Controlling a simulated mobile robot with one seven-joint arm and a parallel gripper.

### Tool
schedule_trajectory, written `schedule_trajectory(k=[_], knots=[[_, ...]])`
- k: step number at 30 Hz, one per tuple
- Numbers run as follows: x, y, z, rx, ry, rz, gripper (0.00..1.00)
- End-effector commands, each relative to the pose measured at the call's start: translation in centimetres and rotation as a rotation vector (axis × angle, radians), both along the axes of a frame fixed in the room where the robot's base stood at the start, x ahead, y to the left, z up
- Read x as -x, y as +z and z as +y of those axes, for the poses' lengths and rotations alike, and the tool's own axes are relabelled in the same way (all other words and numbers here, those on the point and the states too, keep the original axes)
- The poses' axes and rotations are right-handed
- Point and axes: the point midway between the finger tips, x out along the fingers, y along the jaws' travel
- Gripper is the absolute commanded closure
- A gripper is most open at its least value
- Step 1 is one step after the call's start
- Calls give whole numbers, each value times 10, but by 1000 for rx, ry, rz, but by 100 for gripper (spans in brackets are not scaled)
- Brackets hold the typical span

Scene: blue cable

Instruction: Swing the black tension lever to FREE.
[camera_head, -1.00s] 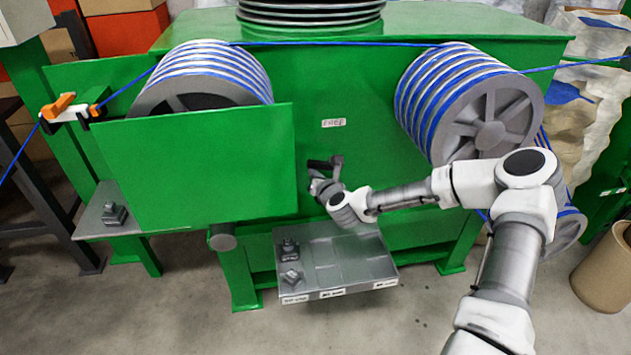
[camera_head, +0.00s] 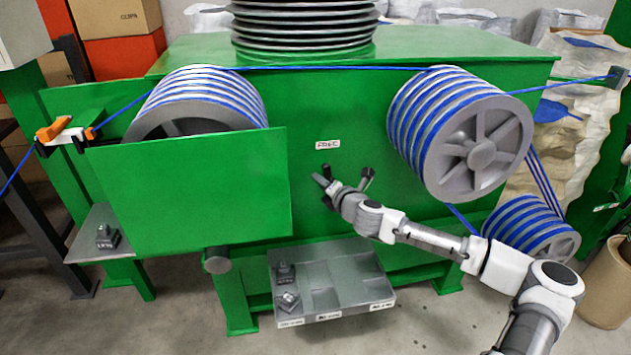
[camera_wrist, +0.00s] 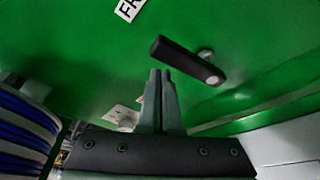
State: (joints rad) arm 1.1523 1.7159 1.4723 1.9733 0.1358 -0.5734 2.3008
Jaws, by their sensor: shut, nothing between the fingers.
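The black tension lever (camera_head: 367,174) is on the green machine front, below and right of the FREE label (camera_head: 327,144). In the wrist view the lever (camera_wrist: 187,60) is a short dark bar beside a light round pivot. The edge of the label (camera_wrist: 129,8) shows at the top there. My gripper (camera_head: 322,181) is close to the panel, left of the lever. In the wrist view its fingertips (camera_wrist: 160,76) are together and empty, just beside the bar. I cannot tell whether they touch it. My wrist partly hides the lever's lower part in the head view.
A grey tray (camera_head: 345,272) sticks out below. Cable drums stand at the left (camera_head: 205,95) and right (camera_head: 475,135), with blue cable (camera_head: 330,68) running between them. A green cover plate (camera_head: 190,190) juts out at the left. The panel around the label is clear.

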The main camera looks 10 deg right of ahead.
Motion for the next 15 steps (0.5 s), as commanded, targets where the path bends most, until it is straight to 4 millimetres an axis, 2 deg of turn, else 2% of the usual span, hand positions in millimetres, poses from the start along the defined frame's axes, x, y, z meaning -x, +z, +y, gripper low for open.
schedule_trajectory(k=[15], knots=[[0,9,-19,-1,-1,1,100]])
